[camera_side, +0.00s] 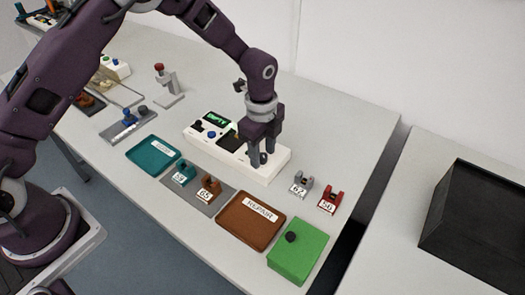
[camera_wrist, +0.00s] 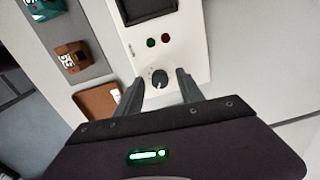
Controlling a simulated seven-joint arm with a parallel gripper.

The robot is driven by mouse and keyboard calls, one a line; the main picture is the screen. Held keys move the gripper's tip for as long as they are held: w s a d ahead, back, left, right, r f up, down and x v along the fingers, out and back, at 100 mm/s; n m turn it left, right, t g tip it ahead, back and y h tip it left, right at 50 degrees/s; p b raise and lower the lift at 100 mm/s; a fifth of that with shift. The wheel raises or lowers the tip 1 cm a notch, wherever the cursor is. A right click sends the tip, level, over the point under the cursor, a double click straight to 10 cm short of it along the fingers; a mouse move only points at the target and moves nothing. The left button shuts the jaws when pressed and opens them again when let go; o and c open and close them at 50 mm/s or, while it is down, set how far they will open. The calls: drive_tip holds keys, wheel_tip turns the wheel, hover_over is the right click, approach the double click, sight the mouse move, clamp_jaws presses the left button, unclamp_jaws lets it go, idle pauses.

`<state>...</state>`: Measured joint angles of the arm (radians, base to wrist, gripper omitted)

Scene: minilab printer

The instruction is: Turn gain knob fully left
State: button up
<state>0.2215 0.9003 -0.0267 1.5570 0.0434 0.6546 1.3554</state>
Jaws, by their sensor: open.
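The gain knob (camera_wrist: 159,79) is a dark round knob with a light pointer line, on the white device panel. In the wrist view it lies between and just beyond my two open fingers, and neither finger visibly touches it. In the side view my gripper (camera_side: 262,162) is above the right end of the white device (camera_side: 278,170), fingers pointing down. The knob is mostly hidden by the fingers there. The wrist view also shows my gripper (camera_wrist: 158,88) open and empty. The device has a green-lit display (camera_side: 216,120) reading "EMPTY".
A black knob and a blue button (camera_side: 211,134) are on the device's left part. A red and a green button (camera_wrist: 158,41) are near the gain knob. A brown "REPAIR" tray (camera_side: 250,220), a teal tray (camera_side: 153,155), a green box (camera_side: 298,251) and small numbered parts surround the device.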

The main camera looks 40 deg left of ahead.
clamp_jaws()
drive_tip(key=shift+n, duration=0.3)
drive_tip(key=n, duration=0.4)
drive_tip(key=shift+n, duration=0.3)
drive_tip(key=n, duration=1.1)
drive_tip(key=shift+w+n, duration=0.1)
drive_tip(key=shift+n, duration=0.2)
drive_tip(key=n, duration=0.3)
drive_tip(key=shift+n, duration=0.3)
drive_tip(key=shift+n+g, duration=0.3)
drive_tip(key=shift+n, duration=1.6)
